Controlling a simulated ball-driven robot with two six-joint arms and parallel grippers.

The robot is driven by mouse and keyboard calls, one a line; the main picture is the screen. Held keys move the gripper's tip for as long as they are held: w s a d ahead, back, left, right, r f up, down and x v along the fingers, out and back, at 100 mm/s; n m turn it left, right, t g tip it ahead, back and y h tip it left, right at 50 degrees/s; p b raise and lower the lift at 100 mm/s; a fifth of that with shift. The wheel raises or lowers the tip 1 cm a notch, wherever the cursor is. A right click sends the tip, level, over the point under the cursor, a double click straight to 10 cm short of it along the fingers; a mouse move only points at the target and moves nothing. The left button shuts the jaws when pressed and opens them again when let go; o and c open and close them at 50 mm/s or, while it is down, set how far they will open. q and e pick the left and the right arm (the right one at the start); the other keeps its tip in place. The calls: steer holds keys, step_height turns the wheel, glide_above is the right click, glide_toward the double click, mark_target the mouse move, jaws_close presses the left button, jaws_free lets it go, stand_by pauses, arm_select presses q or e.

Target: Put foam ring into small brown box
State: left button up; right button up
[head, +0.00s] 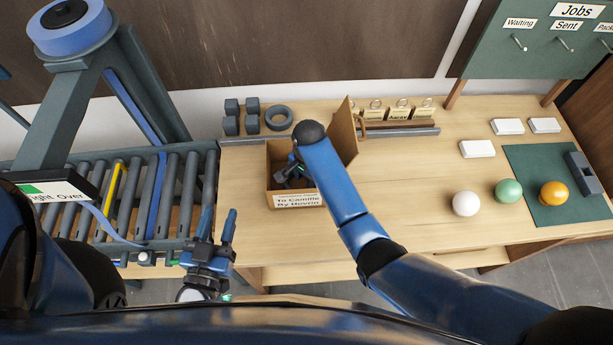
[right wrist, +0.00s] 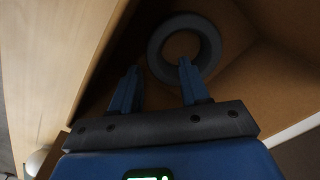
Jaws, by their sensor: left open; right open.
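The small brown box (head: 345,130) stands open on the table, with a name label on its front. My right gripper (head: 292,178) reaches down into it, partly hidden by my arm. In the right wrist view a dark grey foam ring (right wrist: 158,52) lies inside the box against its brown cardboard. My right gripper (right wrist: 158,66) is open there, and one finger overlaps the ring's lower edge in the picture. Contact cannot be told. Another dark ring (head: 268,121) lies on the table behind the box. My left gripper (head: 219,212) is open and empty in front of the roller conveyor's right end.
Several dark foam blocks (head: 231,125) sit behind the box to the left. A card rack (head: 400,132) stands behind it to the right. White, green and orange balls (head: 466,203) and white boxes (head: 477,149) are on the right. A roller conveyor (head: 190,185) is on the left.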

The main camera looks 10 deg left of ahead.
steer(key=shift+r, duration=0.15)
steer(key=shift+r, duration=0.3)
step_height(320, 180, up, 7)
steer(key=b, duration=0.1)
step_height(320, 180, up, 4)
steer(key=p, duration=0.2)
glide_above(307, 186)
steer(key=shift+s+d+r+p, duration=0.1)
steer(key=shift+r+p, duration=0.35)
steer(key=shift+r, duration=0.25)
steer(key=shift+f, duration=0.1)
